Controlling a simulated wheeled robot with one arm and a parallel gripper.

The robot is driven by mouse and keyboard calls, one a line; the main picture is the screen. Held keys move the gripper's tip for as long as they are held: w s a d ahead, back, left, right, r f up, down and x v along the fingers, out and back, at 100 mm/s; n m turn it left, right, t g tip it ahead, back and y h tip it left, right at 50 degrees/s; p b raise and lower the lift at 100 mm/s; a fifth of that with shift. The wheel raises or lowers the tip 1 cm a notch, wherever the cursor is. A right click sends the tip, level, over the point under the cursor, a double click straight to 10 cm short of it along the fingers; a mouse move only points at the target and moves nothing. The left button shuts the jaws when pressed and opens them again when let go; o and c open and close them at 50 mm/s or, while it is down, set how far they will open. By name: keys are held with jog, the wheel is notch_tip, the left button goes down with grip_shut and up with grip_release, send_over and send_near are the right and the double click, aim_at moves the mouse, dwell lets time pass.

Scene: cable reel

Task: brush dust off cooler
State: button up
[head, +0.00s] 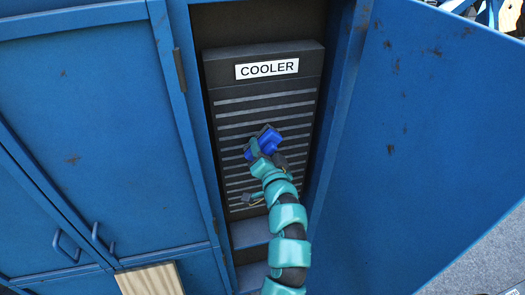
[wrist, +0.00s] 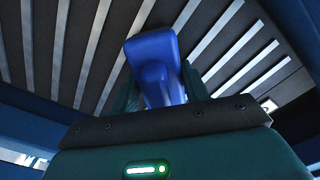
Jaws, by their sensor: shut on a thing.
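The cooler (head: 227,130) is a tall dark panel with light horizontal slats and a white "COOLER" label (head: 267,69) near its top, inside the open blue cabinet. Its slats (wrist: 85,60) fill the upper part of the wrist view. My gripper (head: 262,148) is in front of the middle of the slats and is shut on a blue tool (head: 268,138). In the wrist view, the rounded blue tool (wrist: 155,60) sits between the fingers. Its bristles are not visible, and I cannot tell whether it touches the slats. I cannot make out dust on the slats.
An open blue door (head: 430,140) stands on the right of the cooler bay. A shut blue door (head: 85,120) is on the left, with handles (head: 100,238) low down. A light wooden board (head: 150,279) is at the bottom left. The bay is narrow between its side walls.

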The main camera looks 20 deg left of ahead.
aim_at(277, 149)
jog(key=shift+w+d+f+b, duration=0.1)
jog(key=shift+w+d+b, duration=0.45)
jog(key=shift+d+b, duration=0.3)
jog(key=shift+w+d+b, duration=0.5)
jog(key=shift+d, duration=0.35)
jog(key=shift+w+a, duration=0.1)
jog(key=shift+r, duration=0.2)
jog(key=shift+s+a+p, duration=0.25)
jog(key=shift+a+p, duration=0.1)
jog(key=shift+p, duration=0.05)
jog(key=shift+s+a+p, duration=0.45)
jog(key=shift+a+p, duration=0.05)
jog(key=shift+a, duration=0.2)
jog(key=shift+s+a+p, duration=0.45)
jog(key=shift+a, duration=0.2)
